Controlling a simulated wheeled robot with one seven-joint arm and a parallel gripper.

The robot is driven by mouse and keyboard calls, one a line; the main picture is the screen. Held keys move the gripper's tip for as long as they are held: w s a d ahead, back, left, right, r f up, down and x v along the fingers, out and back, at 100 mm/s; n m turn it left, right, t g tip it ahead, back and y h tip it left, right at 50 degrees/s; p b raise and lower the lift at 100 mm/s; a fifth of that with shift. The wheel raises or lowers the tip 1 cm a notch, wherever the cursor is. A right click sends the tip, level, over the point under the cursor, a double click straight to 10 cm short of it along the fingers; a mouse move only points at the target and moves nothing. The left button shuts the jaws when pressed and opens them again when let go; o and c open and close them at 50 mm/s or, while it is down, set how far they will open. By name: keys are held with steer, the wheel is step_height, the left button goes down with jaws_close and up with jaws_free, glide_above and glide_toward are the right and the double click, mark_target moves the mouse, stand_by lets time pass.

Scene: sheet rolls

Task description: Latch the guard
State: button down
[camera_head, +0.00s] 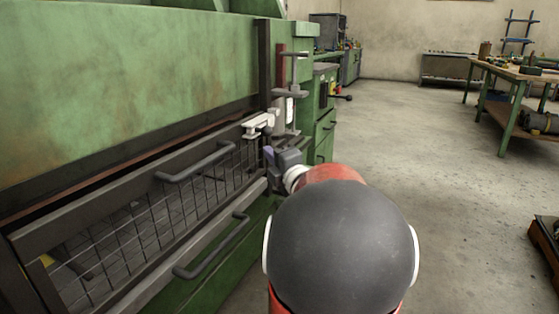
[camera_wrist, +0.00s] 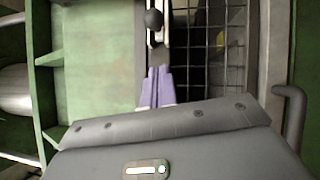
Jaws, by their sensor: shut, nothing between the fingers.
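The guard (camera_head: 120,187) is a dark-framed wire-mesh panel low on the front of the green machine, with a bar handle (camera_head: 195,163). It looks closed, though I cannot tell whether it is flush. A pale latch piece (camera_head: 258,124) sits at its upper right corner. In the wrist view a lever with a dark round knob (camera_wrist: 154,19) lies just ahead of my fingertips, beside the mesh. My gripper (camera_wrist: 159,70) has its purple fingers together and empty. In the head view my gripper (camera_head: 268,154) is just below the latch piece, close to the guard's right end; contact is unclear.
A lower bar handle (camera_head: 212,247) juts from the machine below the guard. A post with a red strip and clamp-like fittings (camera_head: 290,92) stands right of the latch. A green cabinet (camera_head: 325,125) stands beyond. The floor (camera_head: 430,170) to the right is open, with a workbench (camera_head: 510,105) farther off.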

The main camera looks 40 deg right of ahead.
mark_target(259, 131)
steer(key=w+d+r+p, duration=0.1)
steer(key=w+d, duration=0.3)
steer(key=w, duration=0.2)
steer(key=shift+r, duration=0.15)
steer(key=shift+d, duration=0.1)
steer(key=d, duration=0.1)
steer(key=w+d, duration=0.1)
steer(key=d, duration=0.2)
steer(key=shift+w+r, duration=0.1)
steer(key=shift+w, duration=0.15)
steer(key=shift+a, duration=0.1)
